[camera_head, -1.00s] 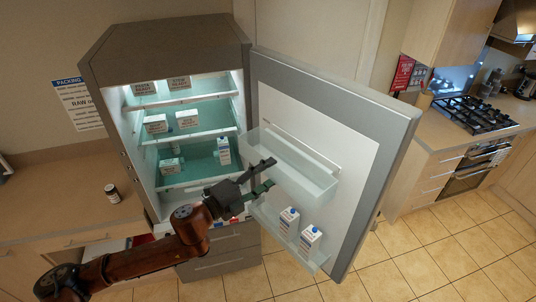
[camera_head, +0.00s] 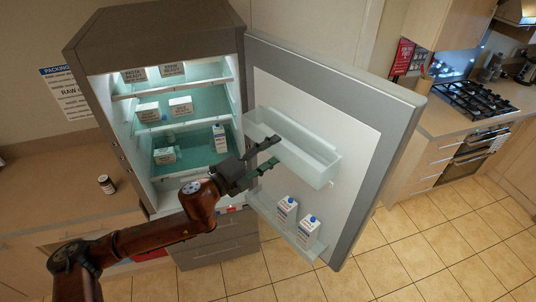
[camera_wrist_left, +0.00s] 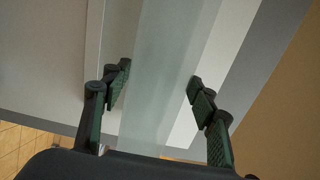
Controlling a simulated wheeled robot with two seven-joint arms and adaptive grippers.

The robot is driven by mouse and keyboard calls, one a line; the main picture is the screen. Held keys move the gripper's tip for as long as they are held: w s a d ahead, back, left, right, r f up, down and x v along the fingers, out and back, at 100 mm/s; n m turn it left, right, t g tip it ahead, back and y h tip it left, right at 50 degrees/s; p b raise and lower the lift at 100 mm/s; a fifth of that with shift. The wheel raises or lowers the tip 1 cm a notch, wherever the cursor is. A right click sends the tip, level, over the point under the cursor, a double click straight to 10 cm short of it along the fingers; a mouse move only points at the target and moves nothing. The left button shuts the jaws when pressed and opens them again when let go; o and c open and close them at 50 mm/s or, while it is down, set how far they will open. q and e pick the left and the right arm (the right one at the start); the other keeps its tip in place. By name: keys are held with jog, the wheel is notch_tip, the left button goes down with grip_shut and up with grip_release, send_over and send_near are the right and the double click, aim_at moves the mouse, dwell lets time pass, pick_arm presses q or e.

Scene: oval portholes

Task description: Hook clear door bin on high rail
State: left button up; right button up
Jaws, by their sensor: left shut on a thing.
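The clear door bin (camera_head: 312,166) is a long pale translucent tray against the inner face of the open fridge door (camera_head: 345,150). In the left wrist view the bin (camera_wrist_left: 168,70) runs as a pale band between the two fingers (camera_wrist_left: 158,88). The high rail is hidden behind the bin, so I cannot tell whether the bin is hooked on it. My right gripper is not in view.
A lower door shelf (camera_head: 284,232) holds a milk carton (camera_head: 287,208) and another carton (camera_head: 308,230) below the bin. The fridge interior (camera_head: 182,130) at left has several labelled boxes on shelves. A small jar (camera_head: 106,184) stands on the left counter.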

pick_arm(q)
jog(key=shift+w+d, duration=0.1)
jog(key=shift+w, duration=0.25)
jog(key=shift+s, duration=0.15)
jog(key=shift+d, duration=0.1)
jog(key=shift+w+d, duration=0.15)
jog(key=shift+w, duration=0.2)
jog(key=shift+p, duration=0.35)
jog(key=shift+f+b, duration=0.55)
jog(key=shift+f, duration=0.7)
dwell(0.8)
